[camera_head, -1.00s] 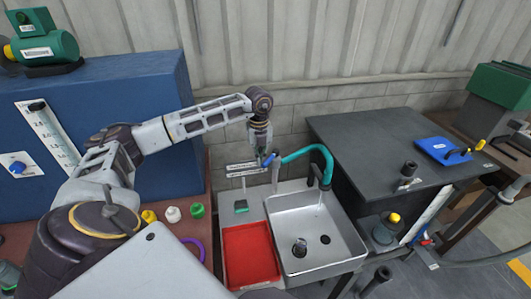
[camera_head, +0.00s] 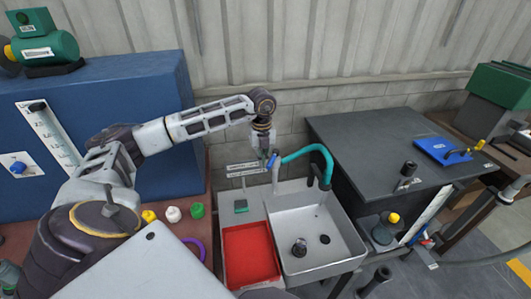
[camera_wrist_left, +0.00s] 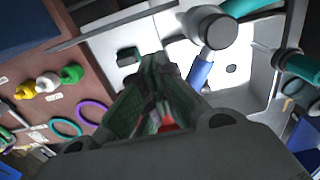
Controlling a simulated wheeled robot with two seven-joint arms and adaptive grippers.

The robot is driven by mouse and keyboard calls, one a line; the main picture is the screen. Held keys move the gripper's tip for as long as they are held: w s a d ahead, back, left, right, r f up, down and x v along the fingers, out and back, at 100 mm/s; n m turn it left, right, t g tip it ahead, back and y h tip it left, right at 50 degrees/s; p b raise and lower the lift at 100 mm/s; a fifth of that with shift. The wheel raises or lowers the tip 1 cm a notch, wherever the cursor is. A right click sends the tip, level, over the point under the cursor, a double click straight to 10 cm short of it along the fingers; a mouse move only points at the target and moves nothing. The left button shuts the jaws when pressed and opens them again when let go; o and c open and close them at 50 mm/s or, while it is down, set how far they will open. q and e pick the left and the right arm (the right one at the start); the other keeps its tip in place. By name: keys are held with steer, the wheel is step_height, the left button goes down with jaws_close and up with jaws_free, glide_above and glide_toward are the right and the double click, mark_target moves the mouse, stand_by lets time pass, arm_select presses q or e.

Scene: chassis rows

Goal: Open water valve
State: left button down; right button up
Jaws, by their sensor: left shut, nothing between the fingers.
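The water valve is a small blue lever (camera_head: 273,161) on the grey post of the tap behind the sink, at the base of a teal hose (camera_head: 305,152). In the left wrist view the blue lever (camera_wrist_left: 201,73) hangs from a round grey cap (camera_wrist_left: 208,28). My left gripper (camera_head: 264,157) is at the left of the lever in the head view, very close to it; I cannot tell whether they touch. Its green-padded fingers (camera_wrist_left: 158,70) are shut with nothing held. My right gripper is not in view.
A metal sink (camera_head: 322,268) with a black spout (camera_head: 321,176) above stands right of a red tray (camera_head: 250,256). A dark table (camera_head: 375,145) is at the right, a blue cabinet (camera_head: 120,110) at the left. Yellow, white and green knobs (camera_head: 197,210) sit below my left arm.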

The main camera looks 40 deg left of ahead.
arm_select(q)
step_height(320, 180, up, 7)
steer(key=p, duration=0.4)
stand_by(0.6)
